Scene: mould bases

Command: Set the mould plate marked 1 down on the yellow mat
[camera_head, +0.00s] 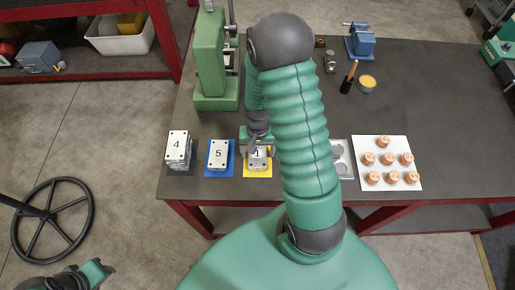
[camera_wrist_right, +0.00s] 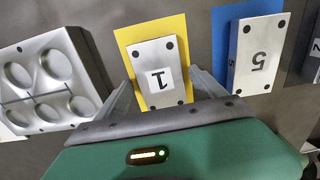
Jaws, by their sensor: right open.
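The mould plate marked 1 (camera_wrist_right: 158,75) lies flat on the yellow mat (camera_wrist_right: 127,38); the mat shows around it in the right wrist view. In the head view the plate (camera_head: 257,163) and the yellow mat (camera_head: 258,175) are partly covered by my right gripper (camera_head: 257,148). My right gripper is open, with one finger (camera_wrist_right: 160,92) on each side of the plate's near end; whether either finger touches it I cannot tell. Part of my left arm, seemingly its gripper (camera_head: 97,271), shows at the lower left, off the table; its jaws are unclear.
Plate 5 (camera_head: 219,154) lies on a blue mat (camera_head: 211,172) to the left, with plate 4 (camera_head: 177,146) beyond. A grey mould with round cavities (camera_wrist_right: 50,75) and a white board (camera_head: 388,146) with several copper-coloured pieces are to the right. A green press (camera_head: 209,60) stands behind.

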